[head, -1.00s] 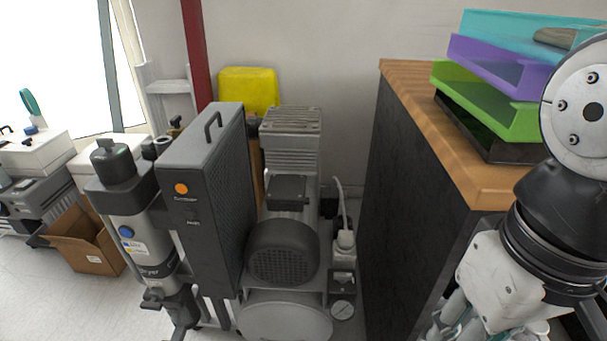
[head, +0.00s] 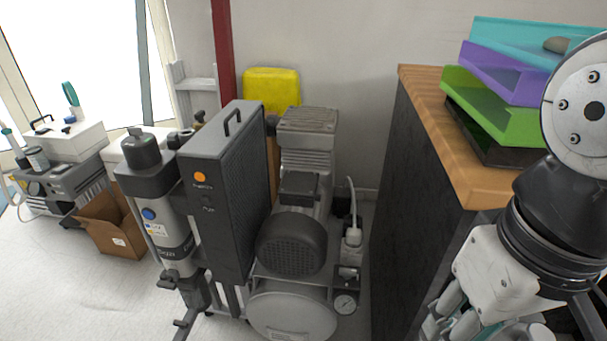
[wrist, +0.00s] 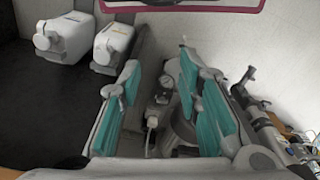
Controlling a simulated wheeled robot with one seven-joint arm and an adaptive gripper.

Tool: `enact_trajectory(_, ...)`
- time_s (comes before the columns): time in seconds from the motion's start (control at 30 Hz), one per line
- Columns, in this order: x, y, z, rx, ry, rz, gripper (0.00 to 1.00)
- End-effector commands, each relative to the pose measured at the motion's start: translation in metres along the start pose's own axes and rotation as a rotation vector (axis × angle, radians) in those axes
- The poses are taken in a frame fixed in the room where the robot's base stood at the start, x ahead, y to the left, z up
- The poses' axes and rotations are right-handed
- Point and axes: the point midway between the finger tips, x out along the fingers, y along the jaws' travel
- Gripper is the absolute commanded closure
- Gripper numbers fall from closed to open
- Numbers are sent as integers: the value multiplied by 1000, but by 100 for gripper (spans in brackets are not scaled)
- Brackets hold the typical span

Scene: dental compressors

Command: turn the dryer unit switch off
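The dryer unit (head: 222,185) is a tall dark grey box with a top handle, left of centre in the head view. A silver cylinder (head: 172,232) with a black cap stands against its left side. An orange round button or lamp (head: 200,177) is on the box front, with a small dark round part (head: 208,199) below it. I cannot tell which is the switch, or its state. My gripper (wrist: 160,75) is open and empty in the wrist view, teal pads apart. In the head view it is partly cut off at the lower right, far from the dryer.
A compressor motor (head: 291,245) on a tank (head: 290,312) stands right of the dryer. A dark cabinet (head: 405,200) with a wooden top and coloured trays (head: 505,75) stands between it and my arm. A cardboard box (head: 112,228) sits left. Open floor (head: 80,290) lies front left.

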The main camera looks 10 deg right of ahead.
Motion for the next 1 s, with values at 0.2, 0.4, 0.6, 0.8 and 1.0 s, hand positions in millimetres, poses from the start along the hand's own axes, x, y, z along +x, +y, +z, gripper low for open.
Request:
enact_trajectory(0.2,-28,-1,-19,-3,62,-2,68)
enact_trajectory(0.4,-65,-1,-44,-7,148,-4,68)
enact_trajectory(0.6,-116,-2,-75,-12,267,-7,68)
enact_trajectory(0.8,-155,-3,-96,-16,359,-8,68)
enact_trajectory(1.0,-181,-3,-114,-27,418,-2,68)
